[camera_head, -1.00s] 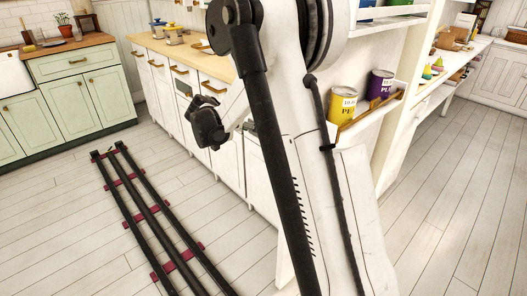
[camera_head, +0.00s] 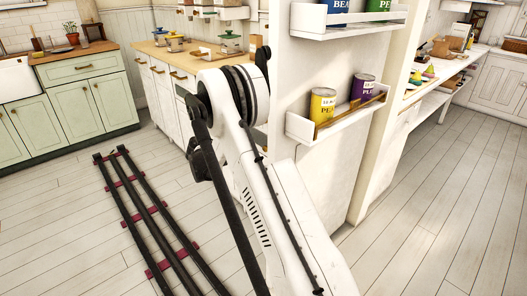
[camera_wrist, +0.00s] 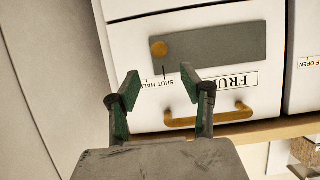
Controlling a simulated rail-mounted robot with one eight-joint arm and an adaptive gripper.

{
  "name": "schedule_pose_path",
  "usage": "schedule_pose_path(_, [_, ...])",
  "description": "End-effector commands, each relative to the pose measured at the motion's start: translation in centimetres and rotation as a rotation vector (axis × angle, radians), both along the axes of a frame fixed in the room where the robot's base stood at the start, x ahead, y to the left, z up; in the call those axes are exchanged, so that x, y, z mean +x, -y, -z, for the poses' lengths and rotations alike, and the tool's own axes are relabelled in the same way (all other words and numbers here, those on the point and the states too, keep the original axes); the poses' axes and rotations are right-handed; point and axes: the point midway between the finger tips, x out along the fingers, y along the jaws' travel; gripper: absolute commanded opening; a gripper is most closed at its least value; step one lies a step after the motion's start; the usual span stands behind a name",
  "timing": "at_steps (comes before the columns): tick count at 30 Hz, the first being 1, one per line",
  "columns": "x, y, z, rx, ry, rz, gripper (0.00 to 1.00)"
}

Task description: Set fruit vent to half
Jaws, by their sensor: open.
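In the wrist view, a white drawer front (camera_wrist: 140,20) shows upside down. Its fruit label (camera_wrist: 235,80) is partly behind my right finger. The fruit vent is a long grey plate (camera_wrist: 225,45) with a round brass knob (camera_wrist: 159,48) near its left end. A thin dark mark and printed words, including SHUT, lie just below the plate; my fingers hide part of the lettering. My gripper (camera_wrist: 160,86) is open and empty, its fingertips on either side of the space below the knob. I cannot tell whether it touches the front. In the head view my arm hides the gripper.
A brass handle (camera_wrist: 222,116) sits below the fruit label, close to my right finger. Another labelled front (camera_wrist: 305,80) is at right. In the head view, a side rack (camera_head: 300,128) with yellow (camera_head: 322,105) and purple (camera_head: 362,90) cans stands right of my arm. The left floor holds dark rails (camera_head: 150,215).

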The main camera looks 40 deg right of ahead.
Motion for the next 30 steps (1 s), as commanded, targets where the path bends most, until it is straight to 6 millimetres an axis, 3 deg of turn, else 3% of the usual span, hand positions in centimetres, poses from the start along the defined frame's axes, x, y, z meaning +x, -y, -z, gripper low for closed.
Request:
schedule_pose_path(6, [0.0, 4.0, 1.8, 0.000, -0.001, 0.002, 0.42])
schedule_pose_path(15, [0.1, 7.9, 3.4, 0.001, -0.001, 0.001, 0.42])
schedule_pose_path(29, [0.1, 9.0, 3.7, 0.001, -0.001, -0.002, 0.42])
schedule_pose_path(30, [0.1, 9.0, 3.7, 0.001, -0.001, -0.002, 0.38])
